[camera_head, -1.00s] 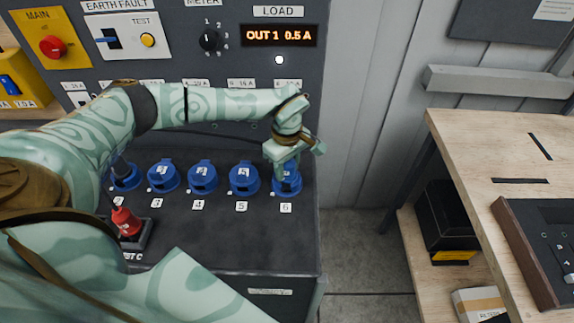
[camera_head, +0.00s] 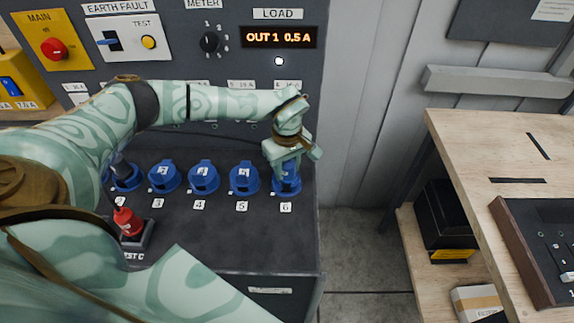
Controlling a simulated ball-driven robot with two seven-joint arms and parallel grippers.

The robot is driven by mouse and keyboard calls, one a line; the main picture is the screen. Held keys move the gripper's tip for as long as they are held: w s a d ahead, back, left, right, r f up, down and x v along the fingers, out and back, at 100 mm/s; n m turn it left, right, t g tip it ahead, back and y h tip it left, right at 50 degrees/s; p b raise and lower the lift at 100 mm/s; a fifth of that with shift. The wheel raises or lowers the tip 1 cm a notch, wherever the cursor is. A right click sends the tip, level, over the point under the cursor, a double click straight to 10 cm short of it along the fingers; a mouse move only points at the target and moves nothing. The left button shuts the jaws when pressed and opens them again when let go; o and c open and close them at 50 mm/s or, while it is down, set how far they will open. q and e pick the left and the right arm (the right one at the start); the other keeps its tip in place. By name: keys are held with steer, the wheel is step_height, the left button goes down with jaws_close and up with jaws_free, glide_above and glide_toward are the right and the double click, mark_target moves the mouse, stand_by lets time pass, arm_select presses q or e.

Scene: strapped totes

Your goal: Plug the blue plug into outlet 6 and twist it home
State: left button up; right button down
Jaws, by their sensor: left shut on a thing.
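The blue outlet 6 (camera_head: 287,187) is at the right end of a row of blue outlets on the dark bench, above its label "6". My left gripper (camera_head: 289,164) is directly over outlet 6, pointing down. It is shut on the blue plug (camera_head: 291,168), of which only a little blue shows between the fingers. The fingers and wrist hide most of the plug and part of the outlet. I cannot tell how deep the plug sits or how far it is turned. My right gripper is not in view.
Outlet 5 (camera_head: 244,177) and outlet 4 (camera_head: 203,177) stand to the left with lids down. A red plug (camera_head: 127,222) stands in a holder at front left. The load display (camera_head: 279,37) reads "OUT 1 0.5 A". A wooden workbench (camera_head: 470,150) is at right.

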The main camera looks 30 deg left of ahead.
arm_select(q)
steer(key=o, duration=1.1)
steer(key=shift+o, duration=0.2)
step_height(320, 180, up, 16)
steer(key=p, duration=0.1)
steer(key=shift+r, duration=0.15)
